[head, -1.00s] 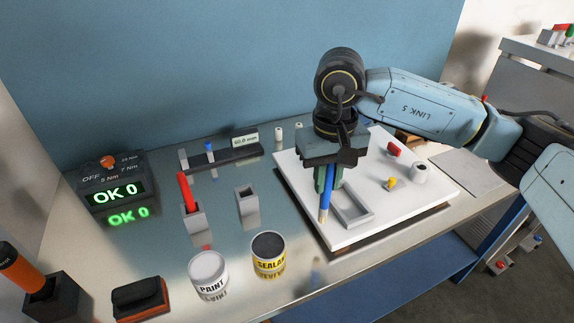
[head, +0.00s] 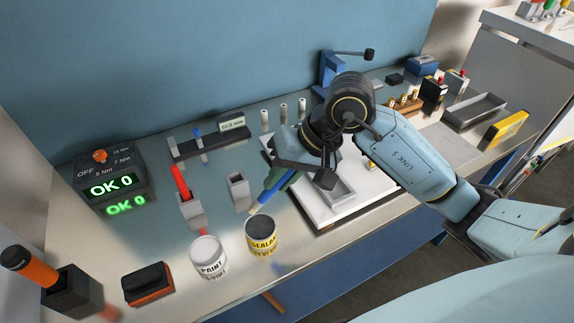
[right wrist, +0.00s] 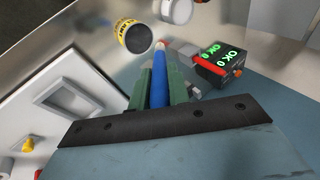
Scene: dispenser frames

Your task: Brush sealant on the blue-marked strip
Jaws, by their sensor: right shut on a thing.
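My right gripper (head: 290,178) is shut on the blue brush (head: 270,190), which also shows between the green fingers in the right wrist view (right wrist: 159,85). The brush is tilted, its pale tip pointing down and left. The tip is close to the rim of the sealant can (head: 262,238), a yellow-labelled can with a dark top, also in the right wrist view (right wrist: 134,38). I cannot tell whether the tip touches the can. I cannot make out a blue-marked strip; my arm covers much of the white board (head: 306,208). My left gripper is not in view.
The paint can (head: 208,258) stands left of the sealant can. A red brush (head: 181,182) stands in a grey holder; another grey holder (head: 238,190) is empty. A grey frame-like tray (head: 338,190) lies on the board. A torque box (head: 112,180) reads OK 0.

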